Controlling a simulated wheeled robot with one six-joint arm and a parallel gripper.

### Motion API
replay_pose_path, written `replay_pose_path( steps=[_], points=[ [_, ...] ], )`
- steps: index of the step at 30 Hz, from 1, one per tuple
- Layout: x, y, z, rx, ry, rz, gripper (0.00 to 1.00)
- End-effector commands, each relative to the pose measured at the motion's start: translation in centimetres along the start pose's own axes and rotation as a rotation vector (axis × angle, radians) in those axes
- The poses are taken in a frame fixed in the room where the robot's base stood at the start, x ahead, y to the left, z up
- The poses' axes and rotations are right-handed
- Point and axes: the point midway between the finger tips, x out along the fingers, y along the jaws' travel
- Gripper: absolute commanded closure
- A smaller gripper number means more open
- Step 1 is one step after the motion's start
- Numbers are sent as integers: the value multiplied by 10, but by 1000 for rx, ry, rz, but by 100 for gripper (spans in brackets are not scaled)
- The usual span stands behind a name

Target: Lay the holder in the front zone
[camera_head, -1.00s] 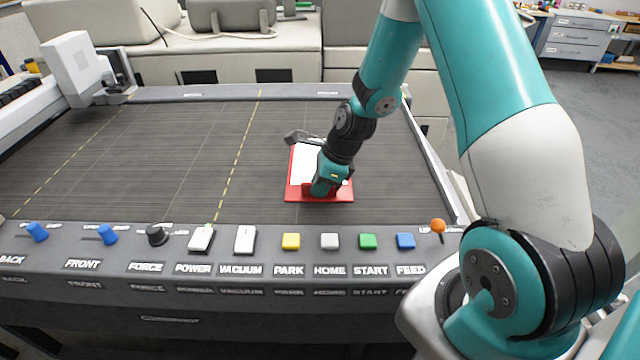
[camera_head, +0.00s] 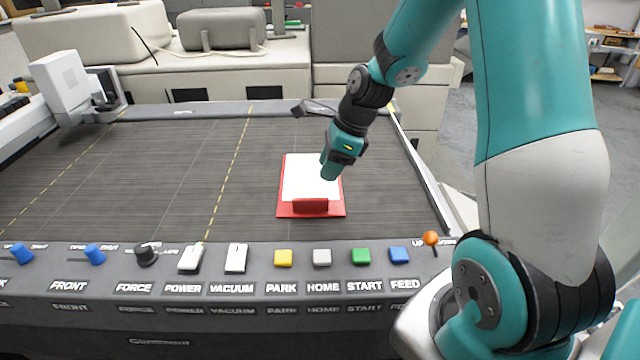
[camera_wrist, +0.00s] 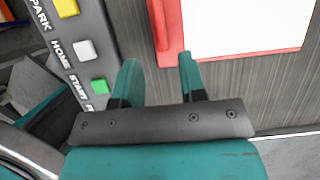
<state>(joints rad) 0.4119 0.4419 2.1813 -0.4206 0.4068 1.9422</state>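The holder, a red board (camera_head: 284,210) with a raised red lip at its near end and a white sheet on it, lies flat on the dark table bed (camera_head: 185,190), right of the long yellow dashed line and close behind the control panel. My gripper (camera_head: 329,172) is above the holder's right side, apart from it. In the wrist view my gripper (camera_wrist: 160,78) has its two teal fingers spread with nothing between them. The holder's red edge (camera_wrist: 215,58) and lip show beyond the fingertips. No label marking a front zone is visible on the bed.
The control panel (camera_head: 200,287) runs along the near edge with knobs, switches, coloured buttons and an orange-tipped lever (camera_head: 431,239). A white machine carriage (camera_head: 62,88) stands at the far left. The bed left of the holder is clear.

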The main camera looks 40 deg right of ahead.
Motion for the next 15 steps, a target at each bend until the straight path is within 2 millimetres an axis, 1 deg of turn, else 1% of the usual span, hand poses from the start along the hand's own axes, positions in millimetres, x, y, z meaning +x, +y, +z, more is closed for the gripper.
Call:
replay_pose_path(
  steps=[1, 5, 8, 11, 12, 14, 15],
  points=[
    [-6, -1, 0, 1, 0, -3, 62],
    [-16, 3, 3, -28, 0, 2, 62],
    [-24, 19, 21, -189, -2, 15, 62],
    [-35, 54, 51, -524, -9, 43, 62],
    [-40, 73, 64, -697, -15, 57, 62],
    [-49, 105, 82, -980, -29, 80, 62],
    [-55, 127, 91, -1172, -42, 94, 62]
  ],
)
